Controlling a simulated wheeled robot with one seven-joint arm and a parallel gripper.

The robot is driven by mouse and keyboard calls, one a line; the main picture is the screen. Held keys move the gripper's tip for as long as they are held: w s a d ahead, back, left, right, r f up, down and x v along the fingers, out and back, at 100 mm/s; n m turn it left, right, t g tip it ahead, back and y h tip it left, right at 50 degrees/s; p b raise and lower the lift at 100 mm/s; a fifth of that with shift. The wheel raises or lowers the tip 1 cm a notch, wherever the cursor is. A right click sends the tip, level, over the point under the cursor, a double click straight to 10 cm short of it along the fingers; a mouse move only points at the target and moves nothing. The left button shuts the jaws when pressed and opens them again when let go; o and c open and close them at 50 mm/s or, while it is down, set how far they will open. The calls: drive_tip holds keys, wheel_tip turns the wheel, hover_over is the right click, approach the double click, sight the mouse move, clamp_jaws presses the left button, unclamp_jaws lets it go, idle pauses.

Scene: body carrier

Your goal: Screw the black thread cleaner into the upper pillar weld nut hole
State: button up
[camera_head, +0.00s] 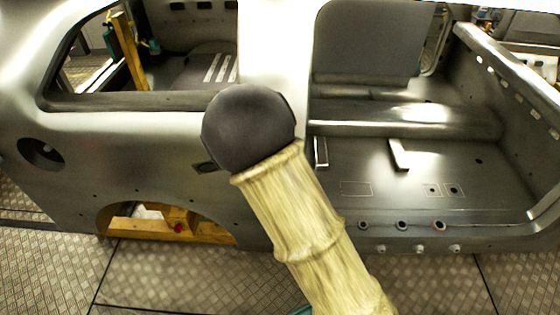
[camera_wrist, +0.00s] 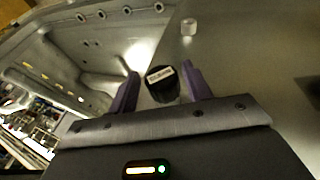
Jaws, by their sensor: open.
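The black thread cleaner (camera_wrist: 163,88) shows in the wrist view as a short black cylinder with a white label. It sits between the two purple fingers of my gripper (camera_wrist: 159,72). The fingers are open, with a visible gap on each side of the cleaner. Whether it is seated in a hole cannot be told, as its far end is hidden. In the head view my arm covers the gripper and the cleaner. The grey car body's pillar (camera_head: 274,45) rises behind my arm. The upper weld nut hole is not visible there.
A pale cylindrical piece (camera_wrist: 189,27) stands on the grey panel in the wrist view. Several holes and knobs line the sill (camera_head: 402,226) at lower right. An orange frame (camera_head: 165,225) shows in the wheel arch. The patterned floor (camera_head: 180,280) in front is clear.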

drive_tip(key=shift+a+f+h, duration=0.1)
drive_tip(key=shift+a+h, duration=0.1)
drive_tip(key=shift+h, duration=0.7)
drive_tip(key=shift+d, duration=0.1)
drive_tip(key=c, duration=0.8)
drive_tip(key=shift+o, duration=0.2)
drive_tip(key=shift+y+b, duration=0.3)
drive_tip(key=shift+y, duration=0.6)
